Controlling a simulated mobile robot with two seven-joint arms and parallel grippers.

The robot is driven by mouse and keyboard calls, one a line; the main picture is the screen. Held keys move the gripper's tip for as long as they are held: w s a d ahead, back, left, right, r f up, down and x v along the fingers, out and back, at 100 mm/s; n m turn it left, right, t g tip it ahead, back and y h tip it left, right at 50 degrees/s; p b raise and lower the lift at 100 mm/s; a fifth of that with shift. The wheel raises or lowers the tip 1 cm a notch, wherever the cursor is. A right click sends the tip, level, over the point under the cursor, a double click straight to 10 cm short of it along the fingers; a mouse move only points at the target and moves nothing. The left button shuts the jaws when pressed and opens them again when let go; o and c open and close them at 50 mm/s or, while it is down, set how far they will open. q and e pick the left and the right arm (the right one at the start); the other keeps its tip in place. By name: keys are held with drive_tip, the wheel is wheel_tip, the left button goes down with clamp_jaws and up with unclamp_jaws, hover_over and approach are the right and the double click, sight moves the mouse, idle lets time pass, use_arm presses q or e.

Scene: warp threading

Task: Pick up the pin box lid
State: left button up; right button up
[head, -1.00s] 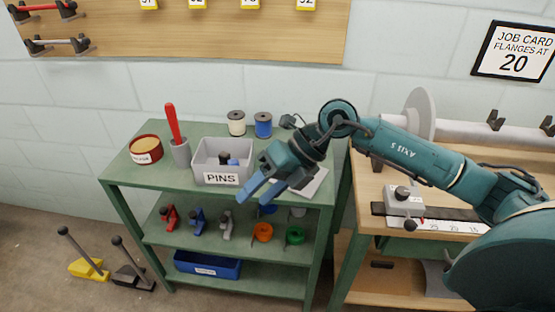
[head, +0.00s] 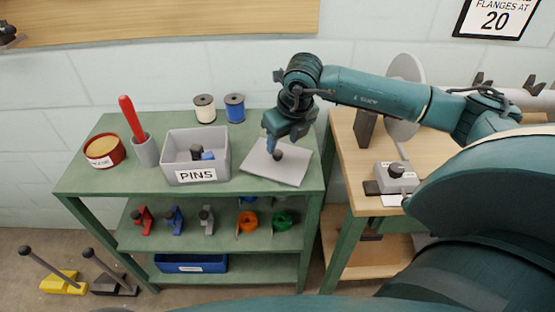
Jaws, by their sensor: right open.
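The pin box lid (head: 292,173) is a flat grey plate with a small dark knob (head: 278,154) near its middle. My left gripper is not in view.
On the shelf top (head: 110,181) stand a round red tin (head: 104,151), a grey cup (head: 146,152) with a red handle in it, and white (head: 205,109) and blue (head: 235,108) thread spools. A wooden bench (head: 350,160) stands to the right. Lower shelves hold clamps and a blue bin (head: 190,264).

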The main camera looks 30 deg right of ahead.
sight(277, 152)
drive_tip(key=x, duration=0.5)
drive_tip(key=shift+w, duration=0.25)
drive_tip(key=shift+r, duration=0.1)
drive_tip(key=shift+c, duration=0.4)
clamp_jaws()
